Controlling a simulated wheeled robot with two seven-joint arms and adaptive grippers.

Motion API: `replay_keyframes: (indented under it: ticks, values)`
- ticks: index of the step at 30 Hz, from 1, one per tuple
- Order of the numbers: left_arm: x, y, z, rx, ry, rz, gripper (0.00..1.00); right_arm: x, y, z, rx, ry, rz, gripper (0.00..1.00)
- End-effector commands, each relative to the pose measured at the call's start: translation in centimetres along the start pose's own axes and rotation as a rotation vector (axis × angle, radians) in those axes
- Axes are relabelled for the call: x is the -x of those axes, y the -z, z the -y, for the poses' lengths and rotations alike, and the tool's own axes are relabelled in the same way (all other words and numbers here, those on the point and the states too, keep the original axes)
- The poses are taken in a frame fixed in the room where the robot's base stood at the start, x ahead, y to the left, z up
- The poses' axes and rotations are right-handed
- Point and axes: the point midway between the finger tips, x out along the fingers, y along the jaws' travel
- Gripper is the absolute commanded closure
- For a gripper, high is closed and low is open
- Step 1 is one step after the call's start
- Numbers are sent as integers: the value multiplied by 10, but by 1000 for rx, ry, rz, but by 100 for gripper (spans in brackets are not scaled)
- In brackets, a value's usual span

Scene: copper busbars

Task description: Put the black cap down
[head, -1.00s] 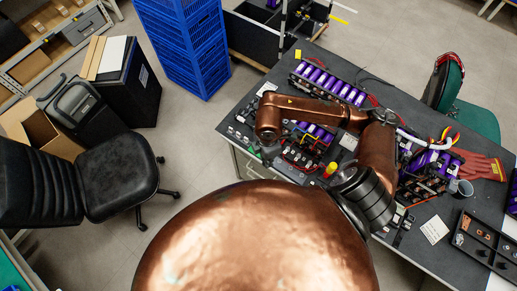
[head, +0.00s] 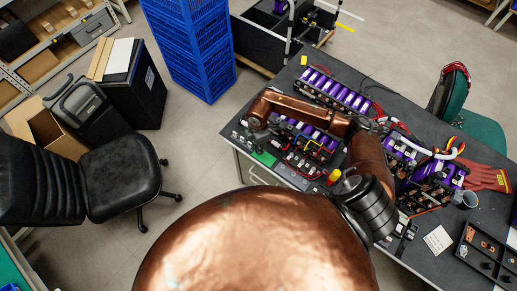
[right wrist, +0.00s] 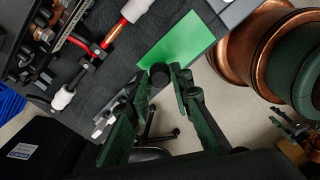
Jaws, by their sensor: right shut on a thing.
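The black cap (right wrist: 160,74) is a small dark round piece between the fingertips of my right gripper (right wrist: 163,80) in the right wrist view. That gripper is shut on it. The cap shows against the near edge of a flat green card (right wrist: 179,42); I cannot tell whether it touches the card or the table. In the head view the green card (head: 264,158) lies near the left front edge of the dark table (head: 408,262). My right forearm reaches left over the table there, and the cap is too small to make out.
Purple battery modules (head: 335,90) and wired parts (head: 302,163) crowd the table beside the card. A black chair (head: 118,177) stands left on the floor.

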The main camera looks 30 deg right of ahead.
Motion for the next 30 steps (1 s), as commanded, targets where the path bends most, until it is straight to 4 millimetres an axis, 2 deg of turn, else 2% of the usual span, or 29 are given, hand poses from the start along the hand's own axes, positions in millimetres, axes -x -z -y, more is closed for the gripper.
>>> replay_keyframes:
  ticks: [4,15,16,18,26,30]
  values:
    - [1,0,0,0,0,0,60,-19,0,1,-2,1,0,96]
    - [-1,-1,0,0,0,1,60,-24,0,1,-1,1,1,96]
    - [0,-1,0,0,0,1,60,-23,0,1,-1,0,1,78]
    - [0,0,0,0,0,1,60,-23,0,1,-1,1,1,73]
    - [0,0,0,-1,0,0,60,-22,0,1,-1,0,1,73]
    - [1,0,0,-1,0,0,60,-13,-1,0,0,-2,1,73]
